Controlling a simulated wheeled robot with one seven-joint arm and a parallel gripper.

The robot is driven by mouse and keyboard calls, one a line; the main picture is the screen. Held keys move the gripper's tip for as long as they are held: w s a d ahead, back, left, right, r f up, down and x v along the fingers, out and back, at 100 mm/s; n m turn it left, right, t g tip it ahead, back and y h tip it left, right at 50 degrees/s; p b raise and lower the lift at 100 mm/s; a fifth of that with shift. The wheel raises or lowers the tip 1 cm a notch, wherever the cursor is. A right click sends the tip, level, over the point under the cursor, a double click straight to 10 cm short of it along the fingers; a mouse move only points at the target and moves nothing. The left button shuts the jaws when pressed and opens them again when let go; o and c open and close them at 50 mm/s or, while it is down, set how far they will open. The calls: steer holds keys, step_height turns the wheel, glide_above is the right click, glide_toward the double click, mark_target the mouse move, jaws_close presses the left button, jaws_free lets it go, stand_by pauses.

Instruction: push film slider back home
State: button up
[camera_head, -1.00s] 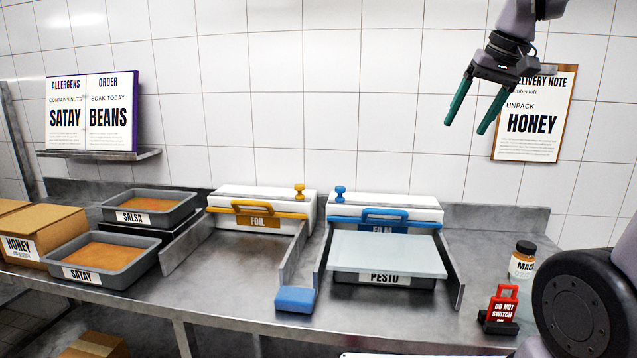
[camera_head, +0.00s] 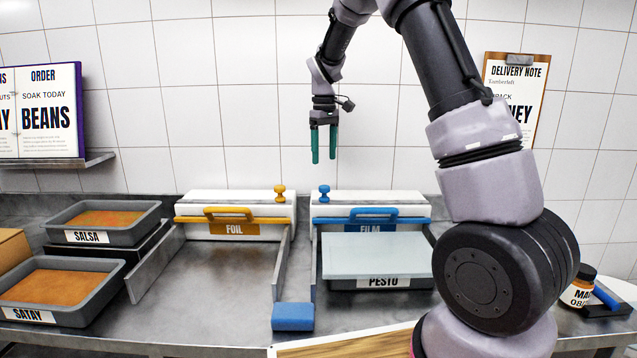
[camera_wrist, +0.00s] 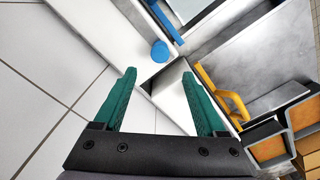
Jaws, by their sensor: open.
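The film dispenser (camera_head: 440,210) is a white box with a blue bar handle (camera_head: 373,213) along its front, labelled FILM. Its blue knob (camera_head: 324,193), apparently the slider, stands upright at the left end of the box top. My gripper (camera_head: 323,159) points down above this knob, clearly apart from it, with both green fingers spread and nothing between them. In the wrist view the blue knob (camera_wrist: 160,52) shows just beyond the open fingertips (camera_wrist: 158,76), roughly centred between them. Part of the box's right end is close behind my arm.
The foil dispenser (camera_head: 186,208), with its yellow knob (camera_head: 280,192), stands left of the film one. A pan labelled PESTO (camera_head: 350,284) under a pale sheet (camera_head: 385,256) sits before the film box. The tiled wall is close behind.

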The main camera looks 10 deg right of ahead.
mark_target(324, 186)
step_height(324, 186, down, 9)
steer(key=shift+f, duration=0.1)
stand_by(0.3)
jaws_close()
stand_by(1.3)
